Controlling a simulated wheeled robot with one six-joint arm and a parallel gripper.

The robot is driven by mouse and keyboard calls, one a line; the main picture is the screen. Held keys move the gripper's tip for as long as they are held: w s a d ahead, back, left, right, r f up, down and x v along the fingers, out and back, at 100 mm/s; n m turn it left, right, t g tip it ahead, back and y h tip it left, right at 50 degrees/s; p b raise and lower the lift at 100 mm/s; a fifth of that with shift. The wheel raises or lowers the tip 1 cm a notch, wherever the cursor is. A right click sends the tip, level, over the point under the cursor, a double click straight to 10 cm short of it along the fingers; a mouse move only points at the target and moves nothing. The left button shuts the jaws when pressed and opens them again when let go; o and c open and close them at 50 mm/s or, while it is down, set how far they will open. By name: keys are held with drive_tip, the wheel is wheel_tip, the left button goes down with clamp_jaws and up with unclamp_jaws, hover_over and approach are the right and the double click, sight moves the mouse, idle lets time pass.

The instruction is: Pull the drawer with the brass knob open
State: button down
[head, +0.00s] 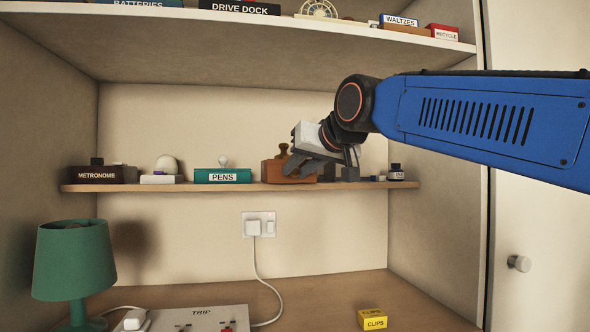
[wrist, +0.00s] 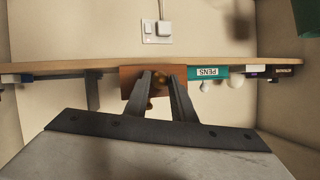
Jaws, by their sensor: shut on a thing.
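A small brown wooden drawer box (head: 270,171) stands on the middle shelf, right of the green PENS box. My gripper (head: 290,168) is in front of it and hides part of its front. In the wrist view, which is upside down, the box (wrist: 130,80) lies beyond my fingers (wrist: 161,76). A small brass-coloured spot between the fingertips looks like the knob, and my gripper is shut on it. I cannot tell whether the drawer stands out from its box. A brown turned handle (head: 283,150) rises above the box.
The middle shelf (head: 130,187) also holds a METRONOME box (head: 95,174), the PENS box (head: 222,176) and an ink bottle (head: 396,172). The upper shelf (head: 240,27) is above my gripper. A green lamp (head: 73,262) and a yellow CLIPS box (head: 373,320) are below.

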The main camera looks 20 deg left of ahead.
drive_tip(key=shift+s+d, duration=0.35)
drive_tip(key=shift+s, duration=0.2)
drive_tip(key=shift+s+d, duration=0.3)
drive_tip(key=shift+s, duration=0.2)
drive_tip(key=c, duration=1.5)
unclamp_jaws()
drive_tip(key=v, duration=1.7)
drive_tip(key=shift+s+d, duration=0.1)
drive_tip(key=shift+d, duration=0.05)
